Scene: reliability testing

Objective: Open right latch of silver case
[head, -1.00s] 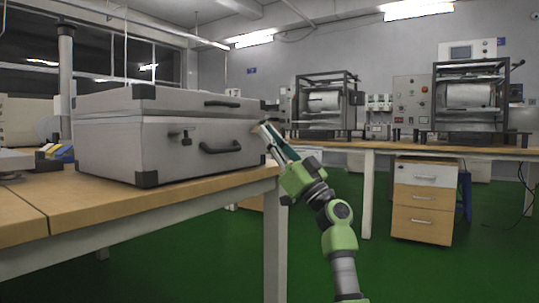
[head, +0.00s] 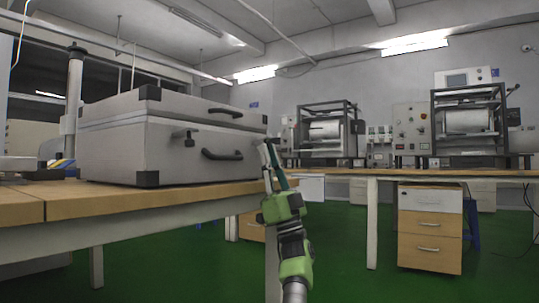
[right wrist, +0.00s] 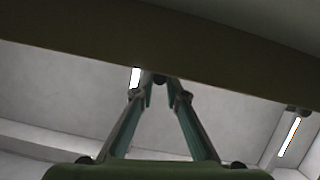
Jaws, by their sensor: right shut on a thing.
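The silver case (head: 110,154) stands on the wooden table at the left in the head view, its lid down. Its left latch (head: 188,137) shows on the front, with a dark handle (head: 222,155) to the right. My right gripper (head: 269,143) points up at the case's right front end and covers the right latch there. In the right wrist view, the fingertips (right wrist: 166,96) close around a small dark piece (right wrist: 160,79) under a broad dark edge; it seems to be the right latch, mostly hidden. My left gripper is not in view.
The table's front edge (head: 150,207) runs below the case. A second bench (head: 372,176) with framed machines (head: 325,132) and a drawer cabinet (head: 430,228) stands at the back right. Green floor lies open between them.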

